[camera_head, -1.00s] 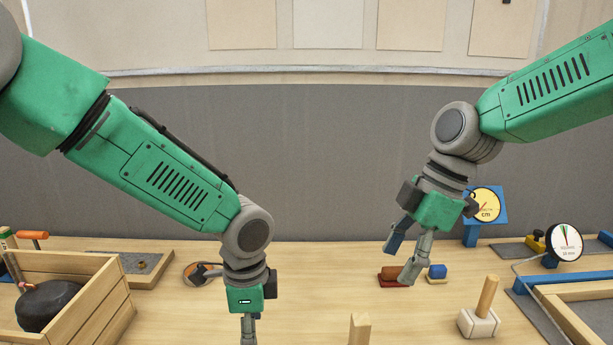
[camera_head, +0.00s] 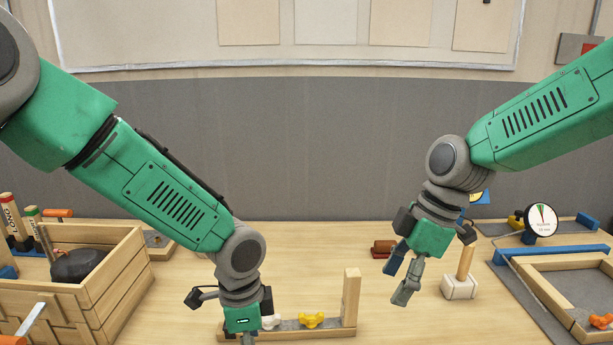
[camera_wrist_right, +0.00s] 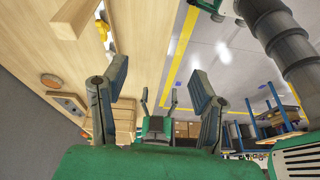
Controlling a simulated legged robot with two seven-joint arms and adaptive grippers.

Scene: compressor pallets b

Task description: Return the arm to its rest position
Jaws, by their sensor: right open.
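My right gripper (camera_head: 400,281) hangs above the right half of the table in the head view, its fingers apart and nothing between them. In the right wrist view the fingers (camera_wrist_right: 160,84) are also spread and empty, with the table edge and the floor beyond. My left gripper (camera_head: 243,336) points down near the front of the table, left of the middle. Its fingertips are cut off by the lower picture edge, so its opening cannot be seen.
A wooden crate (camera_head: 117,282) with a dark object (camera_head: 78,265) stands at left. A fixture with an upright wooden post (camera_head: 351,297) is between the arms. A mallet-like block (camera_head: 459,287), a dial gauge (camera_head: 541,220) and a wooden frame (camera_head: 545,292) are at right.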

